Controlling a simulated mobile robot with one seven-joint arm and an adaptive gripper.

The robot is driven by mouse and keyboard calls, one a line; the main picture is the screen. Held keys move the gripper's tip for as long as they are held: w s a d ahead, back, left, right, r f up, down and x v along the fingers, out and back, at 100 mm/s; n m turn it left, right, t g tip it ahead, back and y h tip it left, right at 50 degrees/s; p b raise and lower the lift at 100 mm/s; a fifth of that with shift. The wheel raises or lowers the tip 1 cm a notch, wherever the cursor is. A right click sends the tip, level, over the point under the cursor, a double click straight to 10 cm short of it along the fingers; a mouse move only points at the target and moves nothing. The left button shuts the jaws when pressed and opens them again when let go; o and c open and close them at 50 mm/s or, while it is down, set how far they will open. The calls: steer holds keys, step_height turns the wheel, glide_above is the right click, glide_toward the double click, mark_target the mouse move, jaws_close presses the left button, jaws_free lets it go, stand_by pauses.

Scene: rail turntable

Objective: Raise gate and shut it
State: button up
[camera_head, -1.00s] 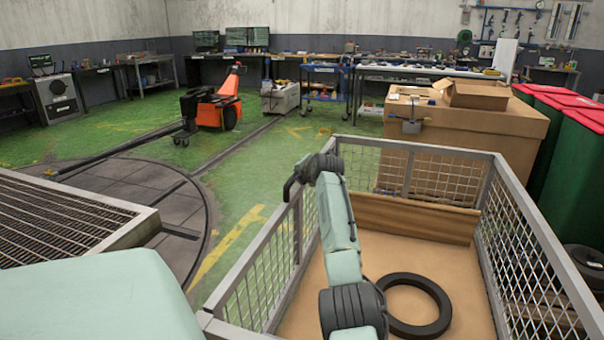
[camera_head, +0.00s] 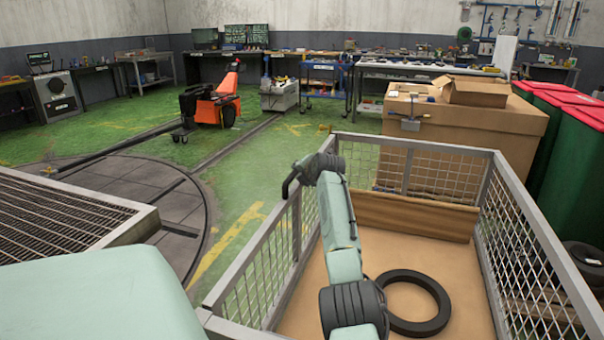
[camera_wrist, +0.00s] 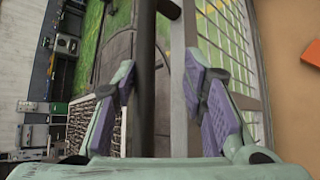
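A grey wire-mesh cage stands in front of me in the head view, with a left mesh panel (camera_head: 262,262), a far panel (camera_head: 425,168) and a right panel (camera_head: 535,250). I cannot tell which panel is the gate. In the wrist view my gripper (camera_wrist: 163,103) is open, its purple-padded fingers spread apart. A grey rail (camera_wrist: 183,75) with mesh beside it and a dark bar (camera_wrist: 144,65) run between the fingers. I cannot tell whether the fingers touch either.
A black ring (camera_head: 438,318) lies on the cage's brown floor. A brown box (camera_head: 455,140) stands behind the cage, with green bins (camera_head: 575,160) at the right. A grating (camera_head: 55,220) and a round turntable (camera_head: 130,180) lie left.

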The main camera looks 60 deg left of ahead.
step_height(320, 180, up, 10)
stand_by(0.6)
stand_by(0.5)
